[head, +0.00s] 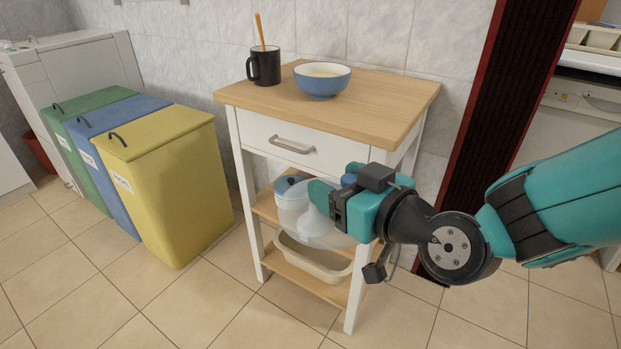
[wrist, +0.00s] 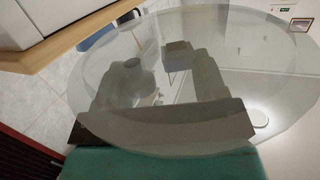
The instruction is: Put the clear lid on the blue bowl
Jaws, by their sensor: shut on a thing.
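The blue bowl (head: 322,86) stands upright on the wooden top of the cart (head: 380,92), with something pale inside it. My gripper (head: 326,203) is below the cart top, in front of its shelves, and shut on the clear lid (head: 318,232). The lid is a see-through disc and looks tilted in the head view. In the wrist view the lid (wrist: 185,75) fills most of the picture, and the fingers show dimly through it. The exact grip point is hard to make out. The bowl is above and behind my gripper, apart from the lid.
A black mug (head: 264,69) with an orange stick stands left of the bowl. The cart has a drawer handle (head: 278,145). A blue-topped container (head: 289,188) and a beige tub (head: 310,262) sit on its shelves. A yellow bin (head: 170,190) stands left.

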